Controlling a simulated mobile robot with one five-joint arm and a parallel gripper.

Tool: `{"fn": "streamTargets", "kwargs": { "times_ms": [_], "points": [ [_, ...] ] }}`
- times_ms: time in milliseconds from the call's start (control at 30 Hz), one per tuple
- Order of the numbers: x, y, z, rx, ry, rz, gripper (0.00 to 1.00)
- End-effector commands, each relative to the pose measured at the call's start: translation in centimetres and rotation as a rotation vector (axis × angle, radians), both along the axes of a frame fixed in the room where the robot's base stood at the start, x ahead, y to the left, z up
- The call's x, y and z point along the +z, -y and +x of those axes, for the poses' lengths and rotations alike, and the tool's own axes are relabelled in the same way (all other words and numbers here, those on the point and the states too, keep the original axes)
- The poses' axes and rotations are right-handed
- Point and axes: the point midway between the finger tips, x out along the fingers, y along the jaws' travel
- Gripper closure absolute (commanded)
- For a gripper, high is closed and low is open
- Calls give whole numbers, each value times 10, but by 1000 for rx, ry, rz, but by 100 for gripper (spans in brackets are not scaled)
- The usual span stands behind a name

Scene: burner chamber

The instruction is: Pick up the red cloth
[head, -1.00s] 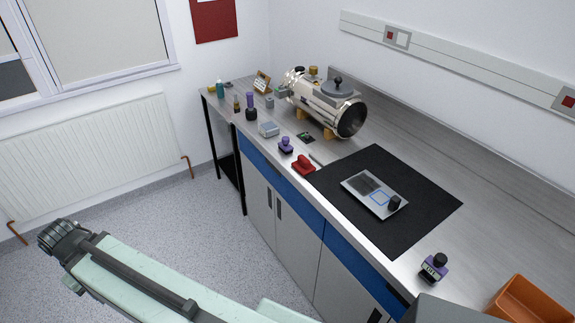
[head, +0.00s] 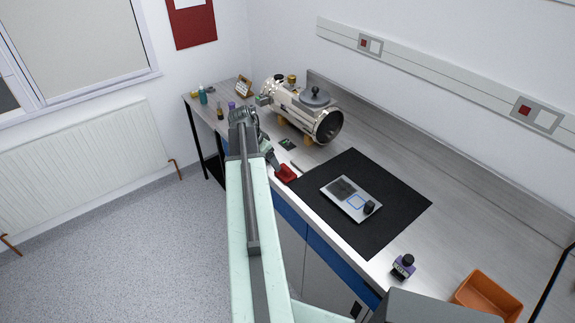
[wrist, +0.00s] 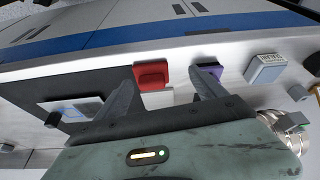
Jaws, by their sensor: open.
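The red cloth (head: 287,174) is a small red lump near the front edge of the grey worktop, beside the black mat's left corner. In the wrist view the red cloth (wrist: 152,75) shows between my two fingertips, farther off and nearer the left finger. My gripper (wrist: 161,77) is open and empty, apart from the cloth. In the head view my arm reaches over the front edge, with the gripper just left of the cloth; its fingers are hard to make out there.
A purple-topped object (wrist: 210,70) stands beside the cloth, close to my right finger's line. A grey box (wrist: 265,69) lies beyond it. The black mat (head: 385,222) bears a flat plate device (head: 350,198). A metal burner chamber (head: 305,112) stands behind. An orange bin (head: 488,298) is at lower right.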

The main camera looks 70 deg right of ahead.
Motion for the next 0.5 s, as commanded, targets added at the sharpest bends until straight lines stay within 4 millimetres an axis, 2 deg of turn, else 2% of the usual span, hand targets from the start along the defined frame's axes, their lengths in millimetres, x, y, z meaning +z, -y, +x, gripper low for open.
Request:
{"fn": "streamTargets", "kwargs": {
  "times_ms": [33, 133, 267, 500],
  "points": [
    [7, 14, -20, -56, 5, -14, 20],
    [9, 26, -39, -113, 8, -29, 20],
    [5, 28, -43, -123, 9, -32, 20],
    [-21, 35, -47, -121, 9, -31, 20]
  ]
}}
